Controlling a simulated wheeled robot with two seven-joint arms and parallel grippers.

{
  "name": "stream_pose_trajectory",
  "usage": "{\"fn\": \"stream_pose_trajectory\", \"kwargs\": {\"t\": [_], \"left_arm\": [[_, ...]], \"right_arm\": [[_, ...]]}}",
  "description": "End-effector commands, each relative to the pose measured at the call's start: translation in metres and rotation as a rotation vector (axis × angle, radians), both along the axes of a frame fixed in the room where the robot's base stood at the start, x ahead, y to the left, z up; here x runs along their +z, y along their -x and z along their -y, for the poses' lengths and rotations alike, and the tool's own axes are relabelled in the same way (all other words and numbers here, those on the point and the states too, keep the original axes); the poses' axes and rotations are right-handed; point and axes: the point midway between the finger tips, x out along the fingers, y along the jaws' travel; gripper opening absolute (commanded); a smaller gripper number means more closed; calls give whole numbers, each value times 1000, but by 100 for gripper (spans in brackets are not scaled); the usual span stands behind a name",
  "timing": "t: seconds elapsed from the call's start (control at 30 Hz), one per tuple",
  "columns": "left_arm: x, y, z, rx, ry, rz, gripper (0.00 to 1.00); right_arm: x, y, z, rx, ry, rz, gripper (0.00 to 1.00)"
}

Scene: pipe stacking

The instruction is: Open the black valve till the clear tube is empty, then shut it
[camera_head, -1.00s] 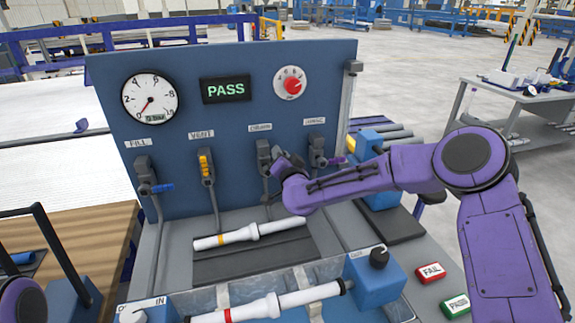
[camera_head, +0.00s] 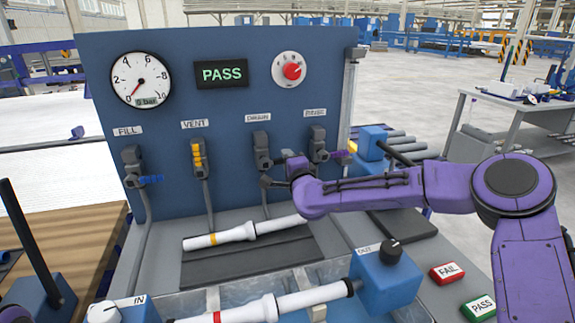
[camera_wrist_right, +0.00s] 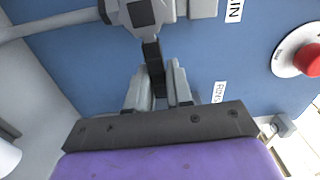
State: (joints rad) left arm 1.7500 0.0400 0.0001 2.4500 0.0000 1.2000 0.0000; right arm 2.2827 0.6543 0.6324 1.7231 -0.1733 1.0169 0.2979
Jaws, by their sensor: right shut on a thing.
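The black valve (camera_head: 262,150) is under the DRAIN label on the blue panel. Its black handle (camera_wrist_right: 154,66) reaches between my right gripper's fingers (camera_wrist_right: 160,88) in the right wrist view, and they are shut on it. In the head view my right wrist hides most of the grip. A white tube with a red band (camera_head: 270,307) lies between the blue IN and OUT blocks at the front. No see-through tube or water level can be made out. My left gripper is not in view.
FILL (camera_head: 133,165), VENT (camera_head: 198,158) and a purple-handled valve (camera_head: 318,143) flank the black valve. A second white tube, yellow-banded (camera_head: 235,235), lies on the dark mat. The gauge (camera_head: 141,79) needle sits near zero; the display (camera_head: 221,73) reads PASS.

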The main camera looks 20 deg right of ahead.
Motion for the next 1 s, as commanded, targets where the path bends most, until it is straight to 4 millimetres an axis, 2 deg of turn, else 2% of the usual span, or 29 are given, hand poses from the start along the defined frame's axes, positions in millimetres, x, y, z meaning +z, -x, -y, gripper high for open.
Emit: {"fn": "stream_pose_trajectory", "kwargs": {"t": [0.2,0.7,0.73,0.8,1.0], "left_arm": [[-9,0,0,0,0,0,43],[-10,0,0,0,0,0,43],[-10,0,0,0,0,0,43],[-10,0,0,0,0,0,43],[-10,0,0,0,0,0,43]], "right_arm": [[-2,0,-1,3,-56,10,0],[-1,0,-1,3,-76,13,0],[-1,0,-1,3,-76,13,24],[-1,0,-1,2,-75,13,42],[-2,1,2,-2,-74,11,42]]}}
